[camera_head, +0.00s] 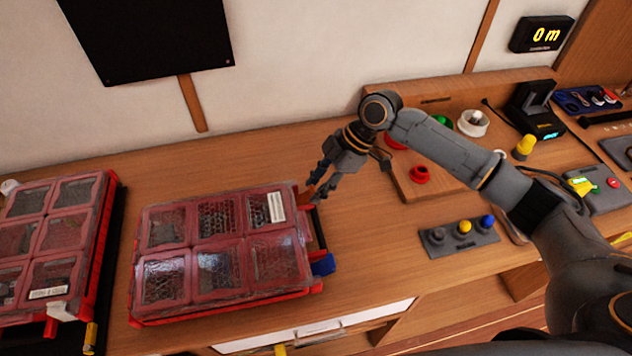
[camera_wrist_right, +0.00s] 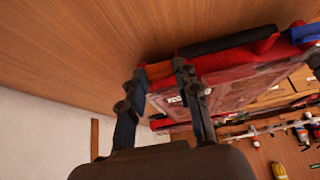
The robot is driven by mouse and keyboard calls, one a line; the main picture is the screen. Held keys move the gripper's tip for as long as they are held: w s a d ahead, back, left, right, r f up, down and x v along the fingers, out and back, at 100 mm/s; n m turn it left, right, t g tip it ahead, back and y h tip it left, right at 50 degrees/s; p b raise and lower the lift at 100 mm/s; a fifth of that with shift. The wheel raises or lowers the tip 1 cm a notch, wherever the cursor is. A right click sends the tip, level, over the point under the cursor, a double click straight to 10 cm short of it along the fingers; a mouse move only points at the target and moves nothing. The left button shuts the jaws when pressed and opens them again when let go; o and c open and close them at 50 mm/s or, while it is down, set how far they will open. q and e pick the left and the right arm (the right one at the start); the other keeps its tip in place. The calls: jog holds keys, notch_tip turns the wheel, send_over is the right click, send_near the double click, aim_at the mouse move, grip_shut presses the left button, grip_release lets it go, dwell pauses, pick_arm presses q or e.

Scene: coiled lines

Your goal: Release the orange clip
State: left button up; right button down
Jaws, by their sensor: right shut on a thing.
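The orange clip (camera_head: 309,192) is on the right side of a red case (camera_head: 215,250) with a clear lid, near its far corner. My right gripper (camera_head: 319,190) is at that corner with its fingers shut on the clip. In the right wrist view the clip (camera_wrist_right: 158,70) shows as an orange piece between the two fingertips (camera_wrist_right: 160,78), which partly hide it. A blue clip (camera_head: 323,264) is at the near end of the same side, apart from my gripper; it also shows in the wrist view (camera_wrist_right: 304,34). My left gripper is not in view.
A second red case (camera_head: 102,225) stands at the far left. Right of my gripper are a wooden board (camera_head: 405,185) with red knobs and a grey block (camera_head: 459,239) with coloured buttons. Bare table (camera_head: 365,255) lies between the case and the grey block.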

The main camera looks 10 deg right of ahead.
jog(key=c, duration=1)
grip_release()
jog(key=shift+o, duration=0.2)
jog(key=v, duration=1.2)
